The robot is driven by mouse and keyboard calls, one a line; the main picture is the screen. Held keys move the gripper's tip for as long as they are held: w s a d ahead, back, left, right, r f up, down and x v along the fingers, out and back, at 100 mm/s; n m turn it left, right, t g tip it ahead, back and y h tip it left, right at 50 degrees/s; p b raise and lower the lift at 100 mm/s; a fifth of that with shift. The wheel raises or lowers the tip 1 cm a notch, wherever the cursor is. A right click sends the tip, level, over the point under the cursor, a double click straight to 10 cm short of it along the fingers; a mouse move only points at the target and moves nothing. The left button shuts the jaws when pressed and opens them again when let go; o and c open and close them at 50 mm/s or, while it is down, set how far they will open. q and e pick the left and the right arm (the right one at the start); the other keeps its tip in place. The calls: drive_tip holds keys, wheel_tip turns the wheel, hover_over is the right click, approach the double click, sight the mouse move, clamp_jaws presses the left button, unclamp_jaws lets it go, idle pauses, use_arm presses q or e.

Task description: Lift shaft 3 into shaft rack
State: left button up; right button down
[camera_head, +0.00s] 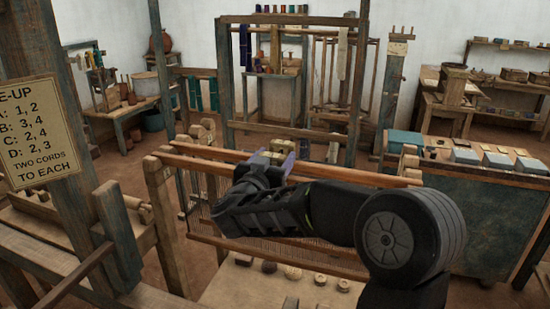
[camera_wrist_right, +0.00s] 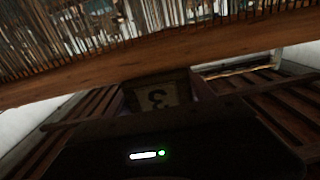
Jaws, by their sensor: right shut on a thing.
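My right gripper (camera_head: 270,165) is shut on the pale block at the middle of a shaft's top bar. In the right wrist view this block (camera_wrist_right: 157,97) bears a number 3, seen turned over. Shaft 3's wooden bar (camera_wrist_right: 120,62) crosses that view, with its many thin heddles (camera_wrist_right: 60,35) beyond. In the head view, two long reddish bars run close together, and my arm hides part of them. Heddles and a lower bar (camera_head: 210,240) hang below. A notched wooden post (camera_head: 162,205) stands at the bars' left end; I cannot tell whether the shaft rests in it. My left gripper is out of view.
A sign (camera_head: 38,133) hangs on the thick post at left. A blue-green chest (camera_head: 490,205) with boxes on top stands at right. Small round items lie on a pale surface (camera_head: 245,287) below the shaft. A tall loom frame (camera_head: 226,80) stands behind.

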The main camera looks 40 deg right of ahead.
drive_tip(key=shift+r, duration=0.1)
idle(0.3)
drive_tip(key=shift+c, duration=1.4)
unclamp_jaws()
drive_tip(key=shift+s+a, duration=0.25)
drive_tip(key=shift+a, duration=0.2)
drive_tip(key=b+v, duration=0.2)
drive_tip(key=v, duration=0.4)
drive_tip(key=shift+s+a, duration=0.3)
